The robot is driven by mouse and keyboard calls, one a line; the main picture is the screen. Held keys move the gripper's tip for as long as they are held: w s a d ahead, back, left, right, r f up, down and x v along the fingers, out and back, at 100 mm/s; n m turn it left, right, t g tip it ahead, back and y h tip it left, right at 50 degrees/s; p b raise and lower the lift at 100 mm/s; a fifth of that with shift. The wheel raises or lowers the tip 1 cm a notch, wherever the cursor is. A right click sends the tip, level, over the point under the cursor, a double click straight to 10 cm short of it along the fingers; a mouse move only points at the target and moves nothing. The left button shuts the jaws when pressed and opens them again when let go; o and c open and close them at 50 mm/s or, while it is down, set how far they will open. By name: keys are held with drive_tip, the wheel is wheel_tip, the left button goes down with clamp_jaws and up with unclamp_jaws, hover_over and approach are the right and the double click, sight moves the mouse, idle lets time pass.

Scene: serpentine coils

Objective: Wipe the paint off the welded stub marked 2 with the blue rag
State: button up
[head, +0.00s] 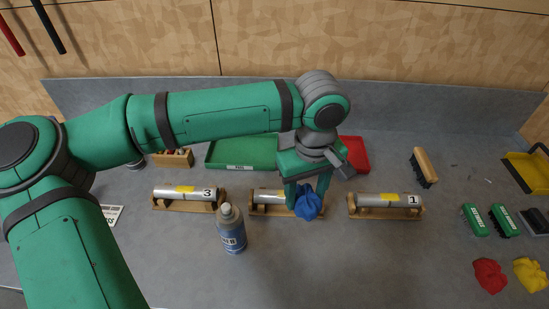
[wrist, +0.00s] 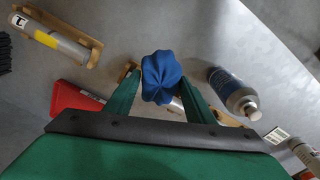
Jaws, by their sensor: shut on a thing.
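My gripper (head: 307,190) is shut on the blue rag (head: 308,203), a bunched cloth. In the wrist view the rag (wrist: 162,78) sits between the two green fingertips (wrist: 160,92). My gripper and the rag hide this stub's right end and any number there. The stubs on either side read 3 and 1. I cannot tell whether the rag touches the metal.
Stub 3 (head: 185,195) lies left and stub 1 (head: 387,203) right, each in a cradle. A green tray (head: 241,153) and red tray (head: 355,154) lie behind. Red (head: 490,276) and yellow rags (head: 530,274) lie front right.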

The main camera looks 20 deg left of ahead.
drive_tip(key=w+a+m, duration=0.4)
drive_tip(key=w+a, duration=0.3)
drive_tip(key=a, duration=0.3)
drive_tip(key=shift+a+f, duration=0.15)
drive_tip(key=shift+f, duration=0.9)
drive_tip(key=shift+a+f, duration=0.15)
drive_tip(key=shift+f, duration=0.85)
drive_tip(key=shift+w, duration=0.1)
drive_tip(key=shift+w, duration=0.1)
